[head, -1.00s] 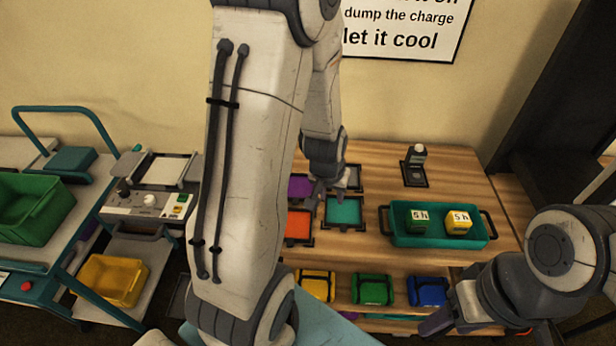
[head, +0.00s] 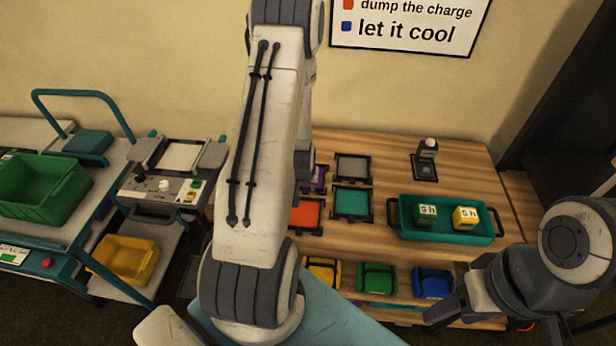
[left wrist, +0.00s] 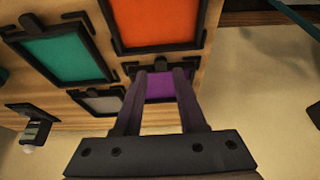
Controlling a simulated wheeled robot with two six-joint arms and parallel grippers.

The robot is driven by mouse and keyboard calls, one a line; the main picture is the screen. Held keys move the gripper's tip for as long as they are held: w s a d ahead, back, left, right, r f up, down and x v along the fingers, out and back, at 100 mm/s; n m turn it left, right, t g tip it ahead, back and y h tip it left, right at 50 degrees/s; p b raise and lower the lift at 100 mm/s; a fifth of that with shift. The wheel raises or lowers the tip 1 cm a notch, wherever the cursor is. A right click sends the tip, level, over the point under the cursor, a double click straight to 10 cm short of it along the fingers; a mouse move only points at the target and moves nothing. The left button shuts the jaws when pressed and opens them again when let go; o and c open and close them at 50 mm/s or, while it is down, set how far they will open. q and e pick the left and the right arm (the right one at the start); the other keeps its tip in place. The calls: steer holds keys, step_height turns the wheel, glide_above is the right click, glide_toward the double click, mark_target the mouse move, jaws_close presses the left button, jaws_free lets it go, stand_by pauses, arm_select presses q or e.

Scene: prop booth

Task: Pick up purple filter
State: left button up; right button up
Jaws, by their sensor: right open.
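The purple filter (head: 319,179) lies in a dark frame on the wooden table, partly hidden behind my left arm in the head view. In the left wrist view the purple filter (left wrist: 160,88) shows between and beyond the two fingers of my left gripper (left wrist: 161,73). The fingers are apart, with purple visible in the gap; I cannot tell whether they touch the frame. My left gripper is hidden by its own arm in the head view. My right gripper (head: 440,312) is open and low at the table's front right.
Orange (head: 305,214), teal (head: 352,202) and grey (head: 352,167) filters lie around the purple one. A teal tray (head: 450,235) with two blocks stands right. Coloured cases sit on the shelf below. A control station (head: 165,187) and trolley stand left.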

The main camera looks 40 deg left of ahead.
mark_target(305, 192)
arm_select(q)
steer(key=p+x, duration=0.1)
steer(key=x, duration=0.2)
steer(key=shift+s+f, duration=0.1)
steer(key=shift+a+f, duration=0.1)
steer(key=shift+f, duration=0.3)
jaws_close()
steer(key=shift+r, duration=0.1)
